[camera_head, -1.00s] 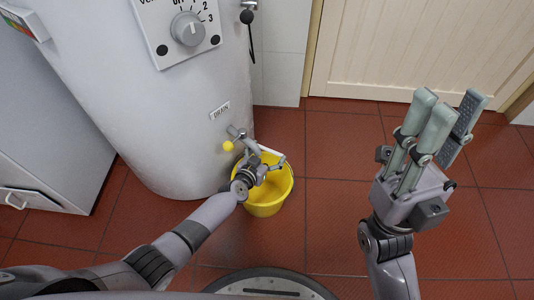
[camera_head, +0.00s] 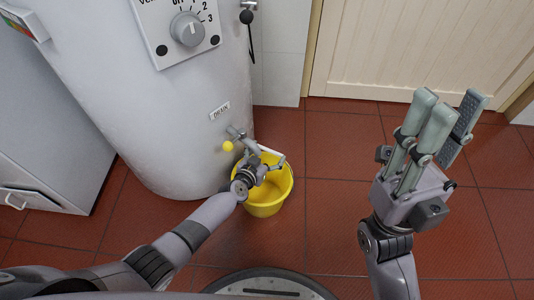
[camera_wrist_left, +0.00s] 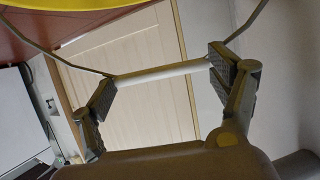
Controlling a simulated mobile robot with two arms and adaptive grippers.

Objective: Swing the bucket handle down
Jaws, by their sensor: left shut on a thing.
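The yellow bucket (camera_head: 266,209) stands on the floor beside the tank's drain tap. Its wire handle has a white grip (camera_head: 269,150), which shows just above the rim in the head view. In the left wrist view the handle is raised, with the white grip (camera_wrist_left: 162,73) between the two finger pads of my left gripper (camera_wrist_left: 160,88). The pads are at the grip's two ends, so the gripper is shut on the handle. The bucket's yellow edge (camera_wrist_left: 85,10) shows at the top there. My right gripper (camera_head: 447,108) is open and empty, away to the right.
A white cylindrical tank (camera_head: 165,110) with a dial stands at the left. A pale door (camera_head: 420,50) is behind. The red tiled floor (camera_head: 330,210) right of the bucket is clear.

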